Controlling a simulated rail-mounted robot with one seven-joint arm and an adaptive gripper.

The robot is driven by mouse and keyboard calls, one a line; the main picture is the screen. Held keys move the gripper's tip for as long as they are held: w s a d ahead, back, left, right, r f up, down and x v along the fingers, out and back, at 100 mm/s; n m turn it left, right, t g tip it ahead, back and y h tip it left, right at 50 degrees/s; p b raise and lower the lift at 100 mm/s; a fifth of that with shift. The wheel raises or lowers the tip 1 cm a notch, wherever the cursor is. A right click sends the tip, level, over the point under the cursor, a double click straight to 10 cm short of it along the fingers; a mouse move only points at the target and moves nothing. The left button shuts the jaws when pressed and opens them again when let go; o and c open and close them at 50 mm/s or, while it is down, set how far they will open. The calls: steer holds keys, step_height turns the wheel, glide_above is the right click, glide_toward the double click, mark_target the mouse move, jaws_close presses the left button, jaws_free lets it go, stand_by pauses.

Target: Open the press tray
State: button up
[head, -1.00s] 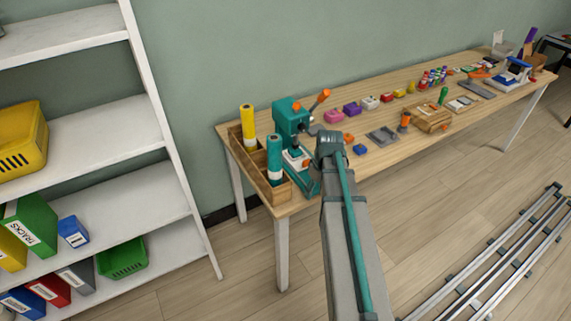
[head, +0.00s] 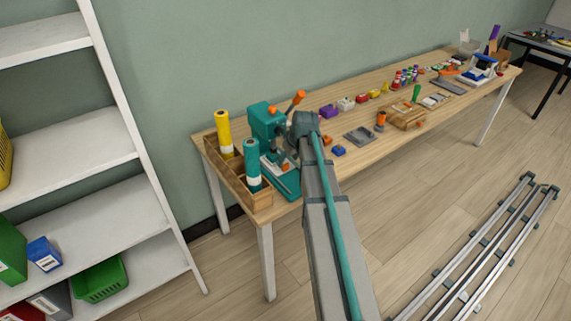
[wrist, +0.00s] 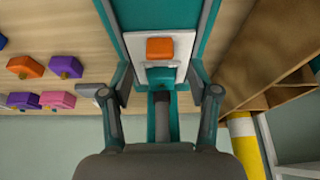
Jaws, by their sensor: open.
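The teal press (head: 265,120) with an orange-tipped lever stands at the left end of the wooden table. Its pale tray (wrist: 181,42) shows in the wrist view, bearing an orange block (wrist: 160,48), between the teal sides of the press base (head: 291,186). My gripper (wrist: 160,88) is open, with one finger on each side of the press's teal middle part, below the tray in the picture. I cannot tell whether the fingers touch anything. In the head view my arm hides the gripper and part of the press.
A wooden box (head: 237,178) with yellow (head: 223,132) and teal (head: 252,160) rolls stands close left of the press. A grey tray (head: 360,136) and several small coloured items lie to the right. A white shelf (head: 70,155) stands at the left.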

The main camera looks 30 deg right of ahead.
steer(key=shift+x, duration=2.2)
jaws_close()
